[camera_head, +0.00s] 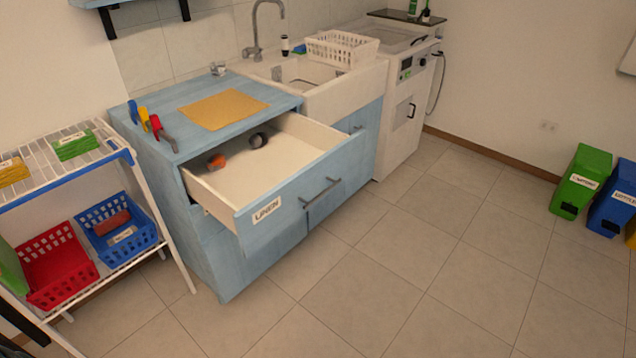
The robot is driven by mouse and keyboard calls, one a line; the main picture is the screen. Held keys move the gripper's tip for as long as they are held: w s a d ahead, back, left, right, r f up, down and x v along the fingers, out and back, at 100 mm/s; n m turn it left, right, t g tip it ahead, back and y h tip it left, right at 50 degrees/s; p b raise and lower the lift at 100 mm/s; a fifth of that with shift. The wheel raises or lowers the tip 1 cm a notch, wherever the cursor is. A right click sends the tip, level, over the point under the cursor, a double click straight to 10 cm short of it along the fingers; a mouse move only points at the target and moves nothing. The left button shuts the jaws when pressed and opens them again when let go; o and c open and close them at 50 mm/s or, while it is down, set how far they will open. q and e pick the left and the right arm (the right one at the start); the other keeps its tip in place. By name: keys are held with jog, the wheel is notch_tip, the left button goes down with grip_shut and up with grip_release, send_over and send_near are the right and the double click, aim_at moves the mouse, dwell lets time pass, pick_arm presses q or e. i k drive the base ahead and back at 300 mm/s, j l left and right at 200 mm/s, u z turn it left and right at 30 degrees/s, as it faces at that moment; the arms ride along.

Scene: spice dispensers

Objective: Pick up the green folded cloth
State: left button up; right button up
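A flat yellow-orange cloth (222,109) lies on the blue cabinet top. Neither gripper is in view.
The white rack (165,225) holds a red basket (62,268) and a blue basket (118,232) below. The drawer juts out over the floor. A sink with a white basket (342,48) is behind. Green (580,180) and blue bins stand right. The tiled floor (430,270) is clear.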

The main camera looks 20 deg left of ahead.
aim_at(78, 143)
jog(key=u, duration=1.9)
jog(key=i+j+z, duration=0.2)
jog(key=i, duration=0.35)
jog(key=l, duration=0.15)
